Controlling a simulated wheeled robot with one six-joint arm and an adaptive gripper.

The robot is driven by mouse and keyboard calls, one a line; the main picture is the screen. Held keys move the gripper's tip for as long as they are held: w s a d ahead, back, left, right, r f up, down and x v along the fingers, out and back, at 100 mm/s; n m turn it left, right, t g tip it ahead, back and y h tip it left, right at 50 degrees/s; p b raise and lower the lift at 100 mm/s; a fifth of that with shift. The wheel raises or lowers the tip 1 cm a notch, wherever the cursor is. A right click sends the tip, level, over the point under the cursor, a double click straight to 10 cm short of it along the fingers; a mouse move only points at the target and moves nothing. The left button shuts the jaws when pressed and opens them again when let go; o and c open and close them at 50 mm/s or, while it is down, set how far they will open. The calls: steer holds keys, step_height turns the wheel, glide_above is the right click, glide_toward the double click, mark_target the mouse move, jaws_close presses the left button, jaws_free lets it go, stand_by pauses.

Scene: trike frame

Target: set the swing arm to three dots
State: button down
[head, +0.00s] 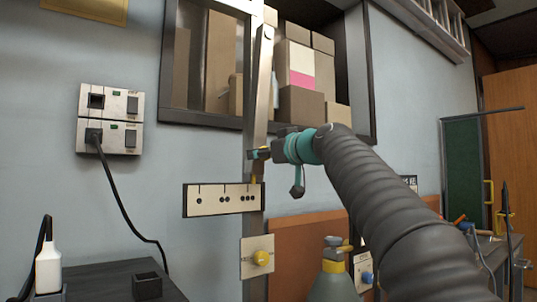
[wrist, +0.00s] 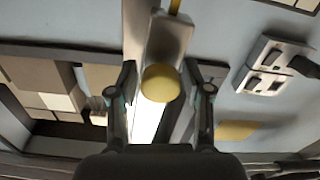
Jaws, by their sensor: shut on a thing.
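The swing arm (head: 261,90) is a long pale metal bar hanging almost upright in front of a post. Its lower end has a yellow pointer tip (head: 254,180) just above the dot plate (head: 210,201). The plate shows one dot at left, then two dots, then three dots near its right end. The tip stands over the three-dot end, perhaps slightly right of its mark; exact alignment is too small to tell. My gripper (head: 262,153) is at the arm's lower part, its fingers shut on the yellow knob (wrist: 160,84), seen between them in the wrist view.
A panel with a yellow knob (head: 261,257) is lower on the post. A wall shelf with boxes (head: 300,105) is behind. A socket panel (head: 109,119) with a plugged cable is at left. A yellow-collared grey container (head: 334,280) stands below my arm.

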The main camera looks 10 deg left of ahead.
steer(key=c, duration=0.7)
jaws_free()
steer(key=shift+s+a, duration=0.15)
steer(key=shift+c, duration=0.2)
steer(key=shift+d, duration=0.2)
steer(key=shift+s+d, duration=0.15)
steer(key=shift+d, duration=0.05)
steer(key=v, duration=1.1)
steer(key=shift+s, duration=0.1)
